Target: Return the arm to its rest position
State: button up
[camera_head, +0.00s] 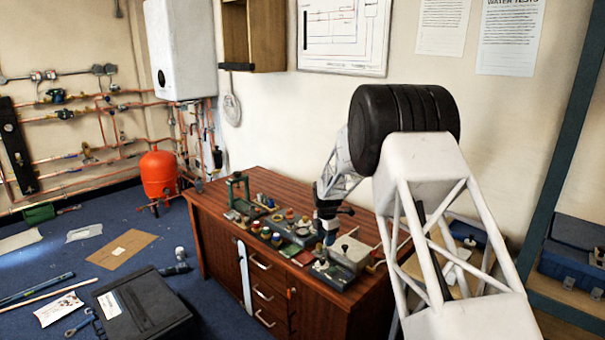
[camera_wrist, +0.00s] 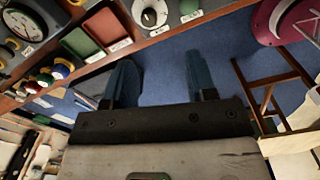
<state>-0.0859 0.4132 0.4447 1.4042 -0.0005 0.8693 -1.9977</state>
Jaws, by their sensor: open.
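My gripper (camera_wrist: 160,72) is open in the wrist view, with its two blue fingers apart and nothing between them. Blue floor shows behind the fingers. In the head view my gripper (camera_head: 330,236) is a small dark shape over the wooden bench (camera_head: 222,225), among the things on its top. My pale lattice arm reaches to it from the right and hides part of the bench. Whether the fingertips touch anything cannot be told from the head view.
The bench top carries a green stand (camera_head: 238,188), several small colored parts and a grey block (camera_head: 348,252). A black case (camera_head: 145,308) lies on the floor at left, and a red tank (camera_head: 158,173) stands behind. A blue toolbox (camera_head: 573,262) is at right.

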jog(key=s+d+r+m, duration=0.2)
jog(key=s+r+m, duration=0.2)
jog(key=s+r, duration=0.5)
jog(key=s+d+r+m+t, duration=0.15)
jog(key=s+r+m, duration=0.25)
jog(key=s+r, duration=0.5)
jog(key=s+d+r+m, duration=0.2)
jog(key=s+r+m, duration=0.2)
jog(key=s+r, duration=0.5)
jog(key=s+d+f+m, duration=0.1)
jog(key=s+m, duration=1.1)
jog(key=s, duration=2.5)
jog(key=shift+d+t, duration=0.45)
jog(key=shift+d, duration=0.5)
